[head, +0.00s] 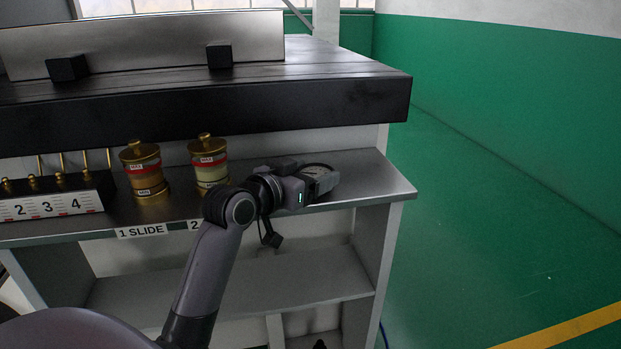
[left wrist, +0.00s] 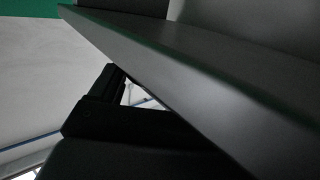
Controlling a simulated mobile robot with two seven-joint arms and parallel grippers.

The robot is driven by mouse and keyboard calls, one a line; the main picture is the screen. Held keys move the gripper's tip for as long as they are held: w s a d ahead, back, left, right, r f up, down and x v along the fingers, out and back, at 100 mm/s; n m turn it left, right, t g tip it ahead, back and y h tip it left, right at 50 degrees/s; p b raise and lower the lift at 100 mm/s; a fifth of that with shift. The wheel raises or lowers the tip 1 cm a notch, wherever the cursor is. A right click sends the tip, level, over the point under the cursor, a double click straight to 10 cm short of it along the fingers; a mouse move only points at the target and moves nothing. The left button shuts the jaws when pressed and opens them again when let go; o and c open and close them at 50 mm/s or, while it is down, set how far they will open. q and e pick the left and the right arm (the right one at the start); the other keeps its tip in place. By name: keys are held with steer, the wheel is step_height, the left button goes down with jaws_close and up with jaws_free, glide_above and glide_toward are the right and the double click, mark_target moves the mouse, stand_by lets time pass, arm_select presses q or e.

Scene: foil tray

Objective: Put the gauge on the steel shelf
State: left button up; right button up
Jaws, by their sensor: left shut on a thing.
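The steel shelf (head: 355,186) runs under the dark worktop. My left gripper (head: 322,182) is over its right part, near the front edge. It is shut on the gauge (head: 318,169), whose round pale face with a dark rim shows partly beyond the fingers. The rest of the gauge is hidden by the gripper. I cannot tell whether the gauge touches the shelf. In the left wrist view the shelf's edge (left wrist: 190,85) crosses close by, beside the dark gripper (left wrist: 108,95); the gauge cannot be made out there. My right gripper is not in view.
Two brass jars (head: 209,163) (head: 144,170) with red bands stand on the shelf left of the gripper. A numbered rack (head: 52,206) stands further left. The black worktop edge (head: 280,107) overhangs above. The shelf's right end is clear.

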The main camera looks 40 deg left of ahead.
arm_select(q)
steer(key=shift+f, duration=0.1)
steer(key=o, duration=1.1)
steer(key=shift+f, duration=0.1)
steer(key=shift+s, duration=0.15)
steer(key=s+r, duration=0.2)
steer(key=s, duration=0.9)
steer(key=shift+s+p, duration=0.3)
steer(key=shift+p, duration=0.15)
steer(key=shift+a, duration=0.1)
